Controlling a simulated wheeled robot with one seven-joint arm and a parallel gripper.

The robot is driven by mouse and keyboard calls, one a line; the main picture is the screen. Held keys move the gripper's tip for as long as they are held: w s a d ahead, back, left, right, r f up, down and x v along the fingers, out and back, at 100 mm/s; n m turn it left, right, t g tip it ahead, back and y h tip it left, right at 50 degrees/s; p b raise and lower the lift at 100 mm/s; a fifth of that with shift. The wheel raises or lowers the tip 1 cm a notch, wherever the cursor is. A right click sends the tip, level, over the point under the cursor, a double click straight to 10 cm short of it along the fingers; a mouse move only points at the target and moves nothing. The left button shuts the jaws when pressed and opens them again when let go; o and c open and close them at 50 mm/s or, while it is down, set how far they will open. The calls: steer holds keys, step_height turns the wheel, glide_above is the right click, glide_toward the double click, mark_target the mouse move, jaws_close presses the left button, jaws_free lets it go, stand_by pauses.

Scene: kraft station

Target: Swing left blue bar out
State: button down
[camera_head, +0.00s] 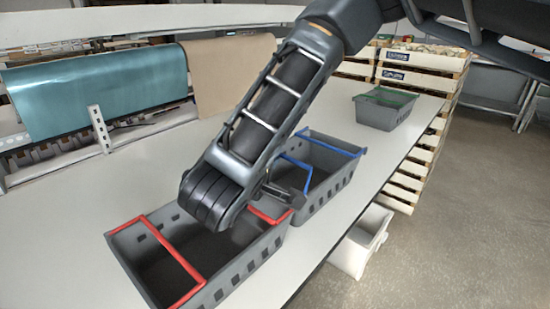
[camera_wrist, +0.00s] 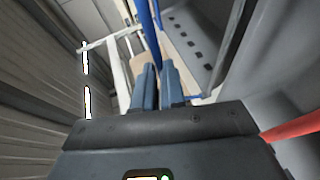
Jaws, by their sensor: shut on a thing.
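The grey crate with blue bars (camera_head: 322,200) stands on the table just right of my arm in the head view. Its left blue bar (camera_head: 308,178) is partly hidden by my gripper. Its right blue bar (camera_head: 333,145) runs across the far side of the crate. My gripper (camera_wrist: 158,66) is shut on a blue bar (camera_wrist: 147,25), which runs up from between the fingertips in the wrist view. From the head view, my gripper (camera_head: 288,194) is at the near left end of the blue-barred crate, and my wrist hides much of the contact.
A grey crate with red bars (camera_head: 250,270) stands directly below my wrist, close to the blue-barred crate. A grey crate with green bars (camera_head: 380,112) stands farther back. A white bin (camera_head: 360,245) is beside the table. The white table (camera_head: 60,240) is clear at left.

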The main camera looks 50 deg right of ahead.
steer(key=shift+a+f+n+t+h+b, duration=0.15)
steer(key=shift+a+n+t+h+b, duration=0.15)
steer(key=shift+h+b, duration=0.35)
steer(key=shift+a+f+n+t+h+b, duration=0.15)
steer(key=shift+a+h+b, duration=0.25)
steer(key=shift+b, duration=0.5)
steer(key=c, duration=1.2)
jaws_free()
steer(key=shift+a, duration=0.1)
steer(key=b+v, duration=0.3)
steer(key=v, duration=0.3)
steer(key=shift+s+a, duration=0.1)
steer(key=shift+a, duration=0.2)
steer(key=shift+s+a, duration=0.3)
steer(key=shift+a, duration=0.2)
